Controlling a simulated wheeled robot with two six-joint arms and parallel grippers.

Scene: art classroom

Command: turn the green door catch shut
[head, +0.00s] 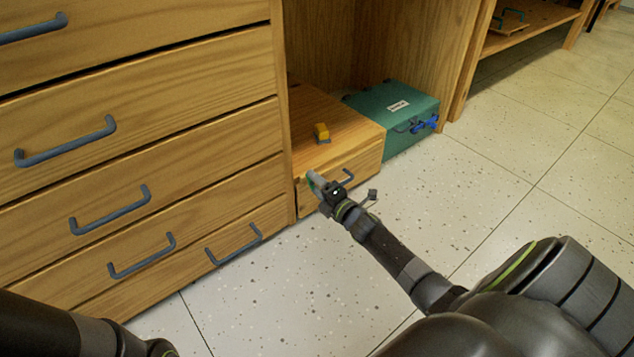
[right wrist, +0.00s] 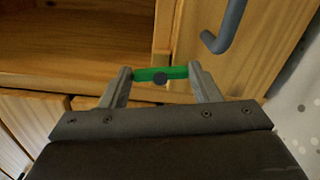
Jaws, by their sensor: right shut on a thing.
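The green door catch (right wrist: 176,73) is a short bar with a dark round pivot at its middle, in the right wrist view. It lies crosswise in the picture, over the seam beside the wooden door (right wrist: 225,75) with the grey handle. My right gripper (right wrist: 161,78) is shut on the catch, one finger at each end of the bar. In the head view my right gripper (head: 314,182) is at the left edge of the low wooden cabinet's front and hides most of the catch. My left gripper is not in view; only part of my left arm shows at the lower left.
The low wooden cabinet (head: 362,130) has a yellow block (head: 321,131) on top. A green case (head: 397,111) with blue latches stands to its right. Drawers with grey handles (head: 111,211) fill the left. The tiled floor (head: 500,180) at right is clear.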

